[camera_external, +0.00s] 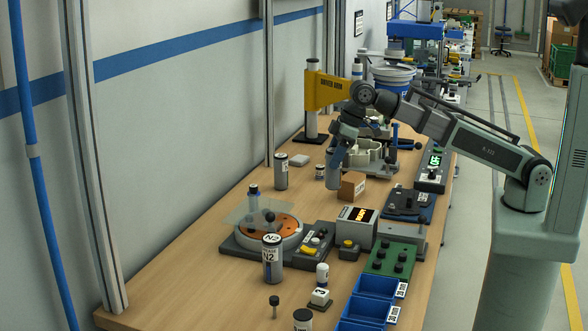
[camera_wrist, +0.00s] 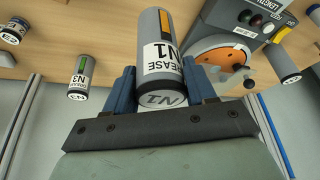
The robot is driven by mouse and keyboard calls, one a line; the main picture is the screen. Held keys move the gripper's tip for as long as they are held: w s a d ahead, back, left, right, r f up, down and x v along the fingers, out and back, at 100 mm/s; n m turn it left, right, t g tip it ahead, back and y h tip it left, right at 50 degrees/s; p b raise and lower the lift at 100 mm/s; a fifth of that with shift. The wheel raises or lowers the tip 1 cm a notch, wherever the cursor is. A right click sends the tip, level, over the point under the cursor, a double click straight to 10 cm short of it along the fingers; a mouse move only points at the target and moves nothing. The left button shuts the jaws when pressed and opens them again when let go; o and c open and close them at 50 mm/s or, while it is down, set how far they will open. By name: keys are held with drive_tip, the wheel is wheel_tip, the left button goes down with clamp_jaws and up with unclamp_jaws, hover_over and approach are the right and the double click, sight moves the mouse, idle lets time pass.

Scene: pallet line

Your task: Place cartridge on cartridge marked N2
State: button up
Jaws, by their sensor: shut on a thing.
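My gripper (camera_external: 337,152) is shut on a grey cartridge (camera_wrist: 158,42), with its fingers on either side of it. Its label reads GREASE N1 in the wrist view. The held cartridge (camera_external: 333,173) hangs about upright beside a small cardboard box, seemingly above the table. The cartridge marked N2 (camera_external: 272,264) stands upright near the front of the table, in front of the turntable, well apart from my gripper. Its top shows N2 and looks bare.
A cartridge marked N3 (camera_wrist: 82,70) stands near the wall; it also shows outside (camera_external: 281,172). A turntable with a clear shield (camera_external: 243,211), a display box (camera_external: 357,229), a cardboard box (camera_external: 351,186) and blue bins (camera_external: 368,309) crowd the table. The left front is clear.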

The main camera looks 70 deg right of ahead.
drive_tip(key=shift+a+r, duration=0.1)
drive_tip(key=shift+r, duration=0.2)
drive_tip(key=s+a+r+n+y, duration=0.15)
drive_tip(key=a+r, duration=0.25)
drive_tip(key=a, duration=1.2)
drive_tip(key=a+r+n, duration=0.3)
drive_tip(key=a+r, duration=0.2)
drive_tip(key=a, duration=1.2)
drive_tip(key=w+a+r+m, duration=0.3)
drive_tip(key=w+a, duration=0.2)
drive_tip(key=w, duration=0.1)
wheel_tip(320, 180, down, 10)
drive_tip(key=shift+s+d+r+h, duration=0.15)
drive_tip(key=shift+s+h, duration=0.05)
drive_tip(key=shift+h, duration=0.25)
drive_tip(key=o, duration=1.2)
